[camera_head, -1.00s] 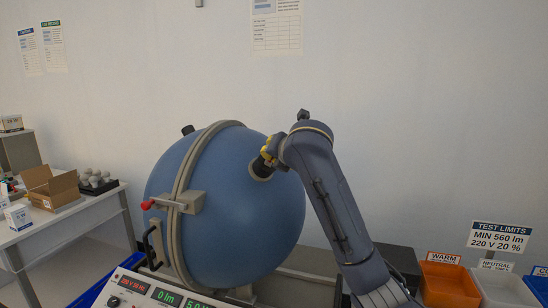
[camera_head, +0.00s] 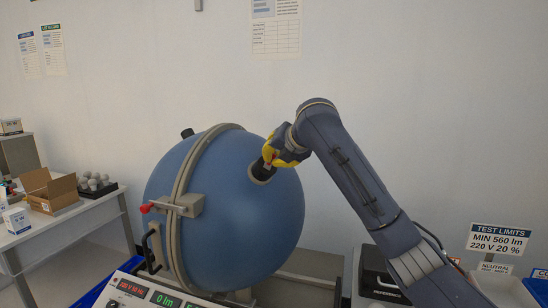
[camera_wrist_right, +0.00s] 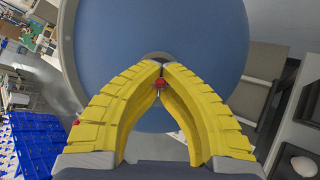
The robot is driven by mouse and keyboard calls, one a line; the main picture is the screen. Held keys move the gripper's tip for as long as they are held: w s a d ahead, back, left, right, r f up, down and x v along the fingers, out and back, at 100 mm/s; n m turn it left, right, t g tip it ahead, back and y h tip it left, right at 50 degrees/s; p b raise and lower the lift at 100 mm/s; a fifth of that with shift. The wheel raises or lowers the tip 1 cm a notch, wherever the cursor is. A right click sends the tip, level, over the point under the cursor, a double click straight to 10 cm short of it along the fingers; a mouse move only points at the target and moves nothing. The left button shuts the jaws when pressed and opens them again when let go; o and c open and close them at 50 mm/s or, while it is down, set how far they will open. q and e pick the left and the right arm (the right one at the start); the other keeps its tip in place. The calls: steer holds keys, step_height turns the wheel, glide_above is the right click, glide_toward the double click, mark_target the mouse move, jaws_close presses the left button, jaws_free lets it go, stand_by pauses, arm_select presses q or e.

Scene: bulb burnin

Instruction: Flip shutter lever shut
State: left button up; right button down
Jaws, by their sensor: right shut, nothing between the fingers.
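The big blue sphere (camera_head: 230,215) stands at the centre of the head view, with a dark round port (camera_head: 261,171) on its upper right. My right gripper (camera_head: 269,158), with yellow fingers, is at this port. In the right wrist view its fingertips (camera_wrist_right: 161,66) meet in front of the sphere, shut and empty. A small red knob (camera_wrist_right: 160,83), likely the shutter lever's end, shows in the gap just below the fingertips. Whether a finger touches it I cannot tell. The rest of the lever is hidden by the fingers. My left gripper is out of view.
A display panel (camera_head: 150,294) is in front. A black case (camera_head: 378,276) and sorting bins (camera_head: 503,288) are at right. A table (camera_head: 70,222) with boxes and bulbs is at left.

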steer(key=c, duration=2.2)
jaws_free()
steer(key=shift+w+d+r, duration=0.1)
steer(key=shift+d+r, duration=0.05)
steer(key=shift+r, duration=0.05)
steer(key=c, duration=1.7)
jaws_free()
steer(key=shift+w+f, duration=0.1)
steer(key=shift+o, duration=1.1)
steer(key=v, duration=1.2)
steer(key=shift+f, duration=0.1)
